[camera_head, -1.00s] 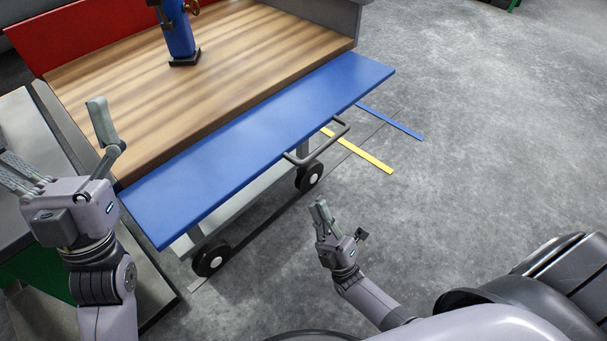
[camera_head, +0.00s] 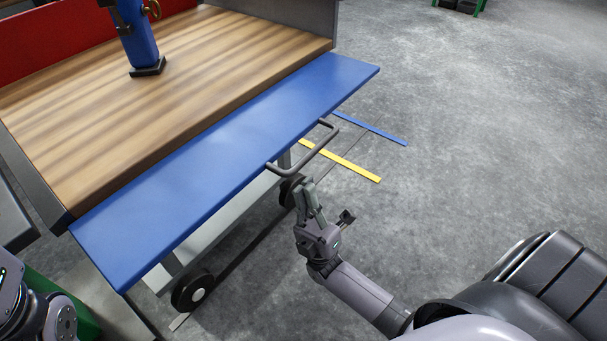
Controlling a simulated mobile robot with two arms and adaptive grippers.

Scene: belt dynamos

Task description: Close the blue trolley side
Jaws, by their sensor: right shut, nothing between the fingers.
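The blue trolley side (camera_head: 235,160) is folded open and lies outward, about level with the wooden trolley bed. A dark bar handle (camera_head: 303,152) sticks out from its outer edge. My right gripper (camera_head: 308,188) is shut and empty, its fingers pointing up, just below the handle in the picture. I cannot tell whether it touches the handle. At the lower left edge only part of my left arm (camera_head: 45,312) shows; its fingers are out of the frame.
A blue dynamo (camera_head: 136,38) stands on the wooden bed (camera_head: 150,100). A red side (camera_head: 95,38) stands up at the back and a grey one (camera_head: 300,18) at the right end. Wheels (camera_head: 191,291) show below. Floor to the right is open, with yellow and blue strips.

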